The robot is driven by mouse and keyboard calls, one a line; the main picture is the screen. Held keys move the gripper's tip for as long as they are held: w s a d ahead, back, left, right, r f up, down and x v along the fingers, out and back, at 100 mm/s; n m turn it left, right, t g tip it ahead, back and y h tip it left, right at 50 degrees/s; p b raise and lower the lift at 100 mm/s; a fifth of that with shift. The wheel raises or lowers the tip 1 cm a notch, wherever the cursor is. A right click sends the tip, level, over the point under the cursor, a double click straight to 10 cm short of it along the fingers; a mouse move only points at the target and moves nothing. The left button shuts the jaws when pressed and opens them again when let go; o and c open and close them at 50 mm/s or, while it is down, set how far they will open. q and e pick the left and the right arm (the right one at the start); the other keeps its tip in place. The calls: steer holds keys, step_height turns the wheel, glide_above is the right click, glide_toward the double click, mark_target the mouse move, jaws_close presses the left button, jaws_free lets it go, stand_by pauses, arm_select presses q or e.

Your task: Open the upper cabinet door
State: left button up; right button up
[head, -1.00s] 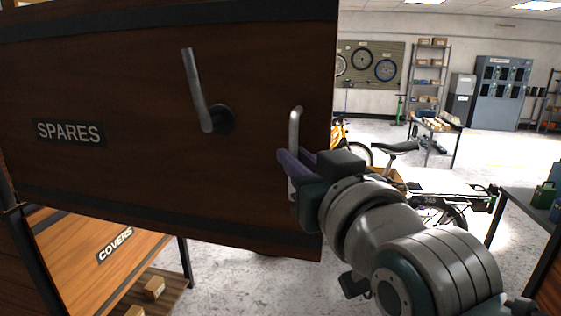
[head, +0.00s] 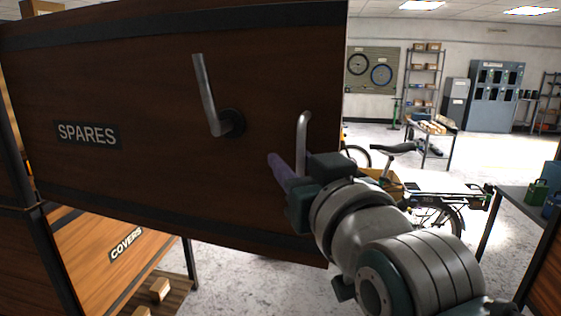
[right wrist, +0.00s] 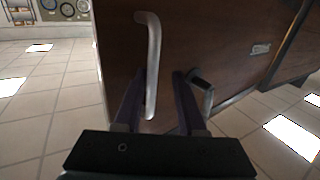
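The upper cabinet door (head: 130,185) is dark brown wood with black bands and a SPARES label. It stands swung out, its right edge nearer me. A grey lever (head: 206,95) is on its middle, and an upright grey bar handle (head: 302,130) is near its right edge. My right gripper (head: 283,170) is at the bar handle's lower part, its purple fingers before the door. In the right wrist view the fingers (right wrist: 160,78) are apart, with the bar handle (right wrist: 153,50) close beside the left finger; contact is unclear. My left gripper is not in view.
A lower panel labelled COVERS (head: 90,250) is under the door, with small boxes on a low shelf (head: 165,305). A bike (head: 400,165) stands right of the door. A dark table (head: 530,205) is at the right edge. Open floor (head: 290,290) shows below the door.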

steer(key=shift+o, duration=0.9)
steer(key=shift+r, duration=0.1)
steer(key=shift+d, duration=0.15)
steer(key=b+v, duration=0.1)
steer(key=v, duration=0.9)
